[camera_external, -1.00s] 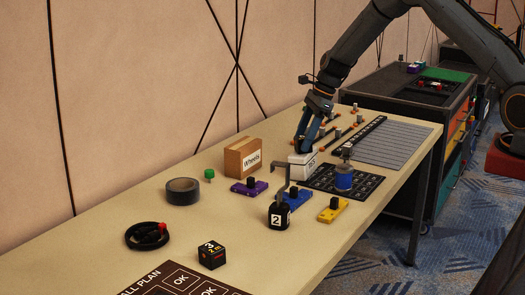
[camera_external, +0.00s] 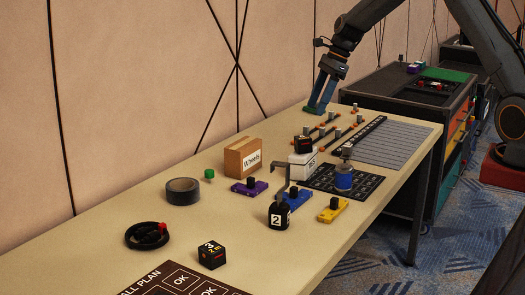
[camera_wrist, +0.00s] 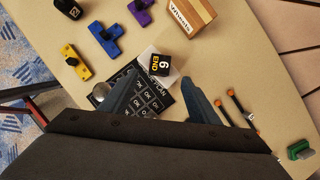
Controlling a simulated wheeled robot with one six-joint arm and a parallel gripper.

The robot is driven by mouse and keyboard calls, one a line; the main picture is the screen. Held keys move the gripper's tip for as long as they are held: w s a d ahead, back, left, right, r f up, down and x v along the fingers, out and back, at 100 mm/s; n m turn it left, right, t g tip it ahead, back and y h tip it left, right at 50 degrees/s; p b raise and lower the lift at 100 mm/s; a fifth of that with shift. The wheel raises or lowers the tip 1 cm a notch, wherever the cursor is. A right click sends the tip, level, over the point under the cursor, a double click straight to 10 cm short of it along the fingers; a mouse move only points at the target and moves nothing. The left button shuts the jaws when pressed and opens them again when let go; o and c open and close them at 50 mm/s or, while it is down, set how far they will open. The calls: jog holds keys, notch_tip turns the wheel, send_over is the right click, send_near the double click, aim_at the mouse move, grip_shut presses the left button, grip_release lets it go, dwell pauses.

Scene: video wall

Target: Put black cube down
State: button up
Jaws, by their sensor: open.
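In the wrist view the cube (camera_wrist: 160,65) shows yellow and white print, including a 6, and sits on the pale box top (camera_wrist: 172,82). My gripper (camera_external: 318,108) is raised above and behind the cube, apart from it. In the wrist view its two fingers (camera_wrist: 163,98) are spread with nothing between them. A second black cube (camera_external: 211,255) with a 3 on it lies near the front of the table.
Purple, blue and yellow blocks lie near the white box.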

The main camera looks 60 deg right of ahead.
jog(key=s+a+f+n+g+h, duration=0.1)
jog(key=s+a+n+g+h, duration=0.1)
jog(key=s+a+n, duration=1.35)
jog(key=s+a+f+n, duration=0.1)
jog(key=s+a+n, duration=0.2)
jog(key=s+n, duration=0.3)
jog(key=s+a+f+n+h, duration=0.1)
jog(key=s+a+n, duration=0.3)
jog(key=s, duration=0.6)
jog(key=shift+s+f+n, duration=0.4)
jog(key=shift+n, duration=0.45)
